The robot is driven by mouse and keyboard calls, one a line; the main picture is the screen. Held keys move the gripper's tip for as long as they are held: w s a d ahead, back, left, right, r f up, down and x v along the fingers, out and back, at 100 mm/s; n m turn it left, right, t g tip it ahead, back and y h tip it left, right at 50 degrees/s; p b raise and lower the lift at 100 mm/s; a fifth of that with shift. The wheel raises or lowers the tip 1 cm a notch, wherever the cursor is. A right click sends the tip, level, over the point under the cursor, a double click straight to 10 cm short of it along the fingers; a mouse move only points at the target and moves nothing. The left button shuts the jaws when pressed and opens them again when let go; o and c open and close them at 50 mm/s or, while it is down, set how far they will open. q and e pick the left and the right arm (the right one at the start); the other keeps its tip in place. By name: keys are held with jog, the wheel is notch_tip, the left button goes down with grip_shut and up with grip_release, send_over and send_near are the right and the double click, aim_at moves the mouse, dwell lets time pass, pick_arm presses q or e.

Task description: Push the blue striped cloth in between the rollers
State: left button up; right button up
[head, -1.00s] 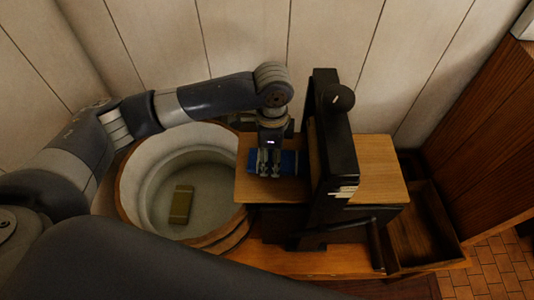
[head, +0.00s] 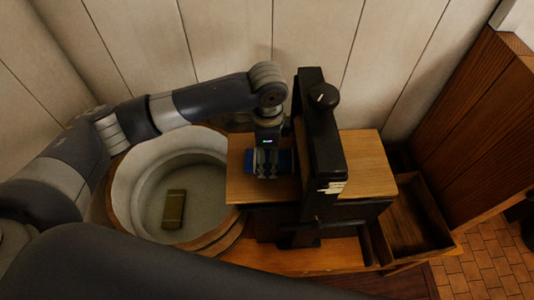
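The blue striped cloth (head: 285,160) lies on the left wooden board (head: 240,185) of the mangle, close to its dark upright frame (head: 322,140). Its stripes are too small to make out. My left gripper (head: 265,172) points down over the cloth, at or just above it, and covers its middle. Whether its fingers are open or shut on the cloth is not clear. The rollers are hidden by the dark frame. My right gripper is out of view.
A round tub (head: 128,190) with a yellowish block (head: 174,209) in it stands left of the mangle. The right board (head: 366,165) is bare. An open wooden box (head: 415,225) stands at the right. A dark knob (head: 324,95) tops the frame.

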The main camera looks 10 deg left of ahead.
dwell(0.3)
pick_arm(q)
notch_tip(320, 180, up, 12)
dwell(0.4)
jog(key=shift+s+f, duration=0.1)
